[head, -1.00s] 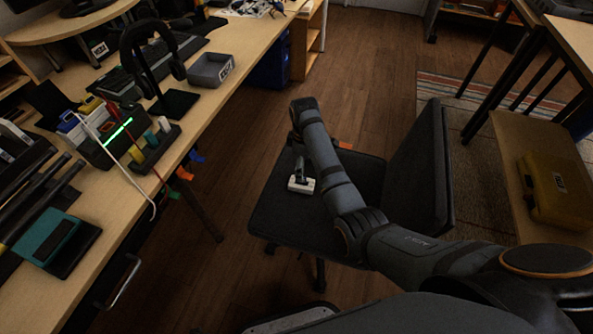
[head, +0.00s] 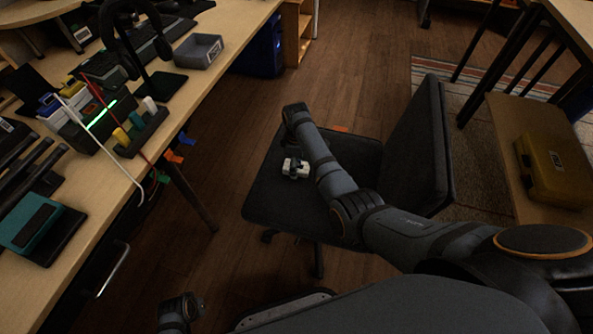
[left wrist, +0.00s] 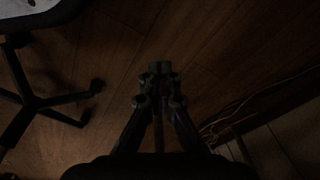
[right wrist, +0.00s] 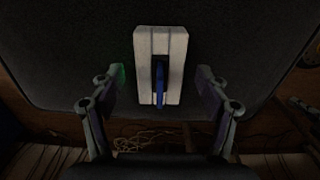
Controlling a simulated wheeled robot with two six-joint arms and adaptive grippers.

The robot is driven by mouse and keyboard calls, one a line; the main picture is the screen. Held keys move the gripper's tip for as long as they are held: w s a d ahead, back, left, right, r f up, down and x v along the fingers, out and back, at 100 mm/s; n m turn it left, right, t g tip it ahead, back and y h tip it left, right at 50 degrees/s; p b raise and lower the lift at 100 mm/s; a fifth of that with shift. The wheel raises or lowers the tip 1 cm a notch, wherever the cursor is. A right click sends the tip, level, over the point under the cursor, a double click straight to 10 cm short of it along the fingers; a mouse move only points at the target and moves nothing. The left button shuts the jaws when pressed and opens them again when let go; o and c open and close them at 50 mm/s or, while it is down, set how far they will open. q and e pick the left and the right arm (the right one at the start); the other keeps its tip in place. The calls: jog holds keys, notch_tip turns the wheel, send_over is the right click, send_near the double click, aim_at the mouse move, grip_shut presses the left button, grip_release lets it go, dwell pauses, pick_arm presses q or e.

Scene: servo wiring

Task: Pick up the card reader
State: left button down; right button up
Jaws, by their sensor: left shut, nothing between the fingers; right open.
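The card reader, a small white block (head: 297,169), lies on the dark chair seat (head: 270,205). In the right wrist view the white block (right wrist: 146,45) has a slot with a blue piece (right wrist: 160,85) in it. My right gripper (right wrist: 160,82) is open, with one finger on each side of the block and visible gaps between. In the head view my right arm reaches over the seat and partly covers this spot. My left gripper (left wrist: 160,72) is shut and empty above the wooden floor, away from the chair.
The chair backrest (head: 425,150) stands right of the seat, close to my right arm. A desk (head: 90,225) with a headphone stand, a grey bin (head: 198,50) and several tools runs along the left. A yellow case (head: 553,170) sits on a low bench at the right.

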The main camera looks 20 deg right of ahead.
jog(key=shift+f, duration=0.35)
jog(key=c, duration=1.3)
